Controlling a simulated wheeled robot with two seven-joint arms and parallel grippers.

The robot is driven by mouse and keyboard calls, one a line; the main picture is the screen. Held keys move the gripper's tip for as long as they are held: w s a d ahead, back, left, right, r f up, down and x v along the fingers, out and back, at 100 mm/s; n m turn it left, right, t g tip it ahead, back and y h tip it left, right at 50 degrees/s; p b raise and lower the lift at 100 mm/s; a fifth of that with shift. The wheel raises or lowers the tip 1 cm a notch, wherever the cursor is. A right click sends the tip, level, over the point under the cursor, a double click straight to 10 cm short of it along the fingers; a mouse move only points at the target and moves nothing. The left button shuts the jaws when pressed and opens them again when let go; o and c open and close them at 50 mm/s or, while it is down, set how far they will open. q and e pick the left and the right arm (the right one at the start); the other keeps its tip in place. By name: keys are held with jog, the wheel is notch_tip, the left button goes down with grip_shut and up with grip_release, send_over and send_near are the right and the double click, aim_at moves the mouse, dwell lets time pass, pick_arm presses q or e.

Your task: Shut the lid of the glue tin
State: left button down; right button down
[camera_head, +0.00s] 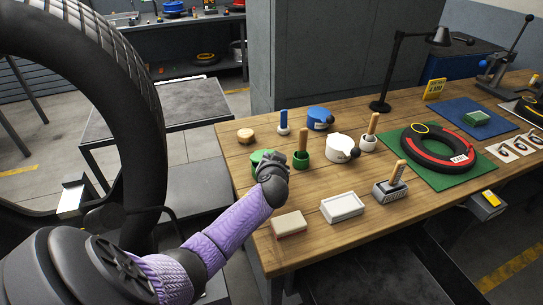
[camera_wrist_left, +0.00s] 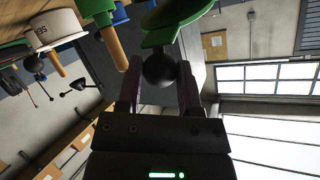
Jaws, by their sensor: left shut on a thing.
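A green tin (camera_head: 262,157) stands near the table's front left edge, mostly hidden behind my left gripper (camera_head: 272,176). In the left wrist view, a green lid (camera_wrist_left: 178,25) with a tab carries a round black knob (camera_wrist_left: 158,70). My left gripper (camera_wrist_left: 158,88) is shut on this knob, one finger on each side. How far the lid stands open cannot be told. A blue tin (camera_head: 319,117) and a white tin (camera_head: 340,147) stand behind and to the right, each with a dark knob at its side. My right gripper is not in view.
Brushes stand in a green pot (camera_head: 302,157), a white pot (camera_head: 368,143) and a blue-handled pot (camera_head: 283,128). A wooden disc (camera_head: 245,136), a block (camera_head: 289,225), a white tray (camera_head: 342,207) and a grey tool (camera_head: 390,190) lie nearby. A large tyre (camera_head: 135,110) stands at left.

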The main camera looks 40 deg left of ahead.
pick_arm(q)
jog(key=shift+s+d+f+t+y+b, duration=0.1)
jog(key=shift+d+f+t+y+b, duration=0.1)
jog(key=shift+f+b, duration=0.25)
jog(key=shift+s+d+f+t+y+b, duration=0.15)
jog(key=shift+f+y+b, duration=0.1)
jog(key=shift+f, duration=0.4)
jog(key=shift+d+f+b, duration=0.15)
jog(key=shift+f+b, duration=0.4)
jog(key=shift+b, duration=0.3)
jog(key=shift+c, duration=1.3)
grip_release()
jog(key=shift+r, duration=0.1)
